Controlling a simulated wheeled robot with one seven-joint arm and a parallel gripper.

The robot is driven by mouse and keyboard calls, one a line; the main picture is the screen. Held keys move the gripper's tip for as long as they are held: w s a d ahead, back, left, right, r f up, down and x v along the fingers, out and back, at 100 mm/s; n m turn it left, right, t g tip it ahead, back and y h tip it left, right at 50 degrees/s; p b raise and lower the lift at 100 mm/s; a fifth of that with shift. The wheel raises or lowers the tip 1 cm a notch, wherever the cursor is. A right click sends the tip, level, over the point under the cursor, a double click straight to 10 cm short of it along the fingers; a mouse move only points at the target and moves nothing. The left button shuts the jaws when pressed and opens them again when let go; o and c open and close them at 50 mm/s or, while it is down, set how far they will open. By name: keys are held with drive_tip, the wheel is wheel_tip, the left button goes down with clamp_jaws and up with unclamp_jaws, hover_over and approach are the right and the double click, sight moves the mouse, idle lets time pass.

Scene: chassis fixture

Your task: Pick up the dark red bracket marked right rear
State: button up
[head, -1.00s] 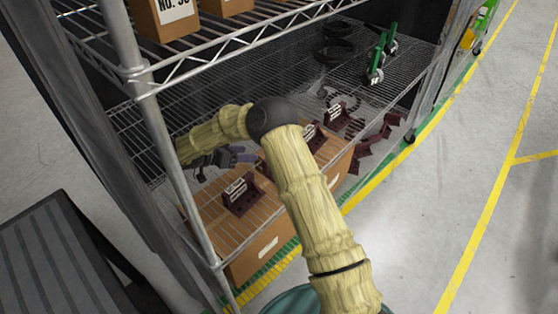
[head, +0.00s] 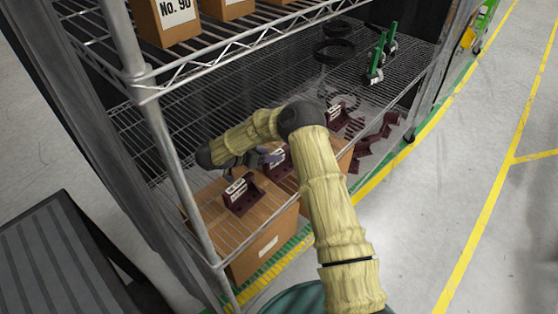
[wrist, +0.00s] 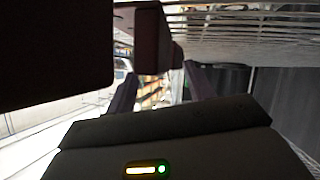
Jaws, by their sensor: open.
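Several dark red brackets with white labels stand in a row on the wire shelf. The nearest bracket (head: 241,198) is left of centre, a second bracket (head: 277,166) stands behind it, and a third bracket (head: 336,119) is farther back. The label writing is too small to read, so I cannot tell which is right rear. My gripper (head: 262,158) is open, beside the second bracket and above and behind the nearest one. In the wrist view, my gripper's fingers (wrist: 160,84) are apart with nothing visible between them. A dark red bracket (wrist: 152,40) shows just beyond them.
A metal post (head: 170,165) and the upper shelf (head: 225,55) bound the space. A cardboard box (head: 265,240) sits below the wire.

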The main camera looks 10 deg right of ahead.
sight(283, 163)
drive_tip(key=x, duration=0.2)
drive_tip(key=shift+d+f, duration=0.15)
drive_tip(key=shift+d, duration=0.15)
drive_tip(key=shift+c, duration=0.2)
clamp_jaws()
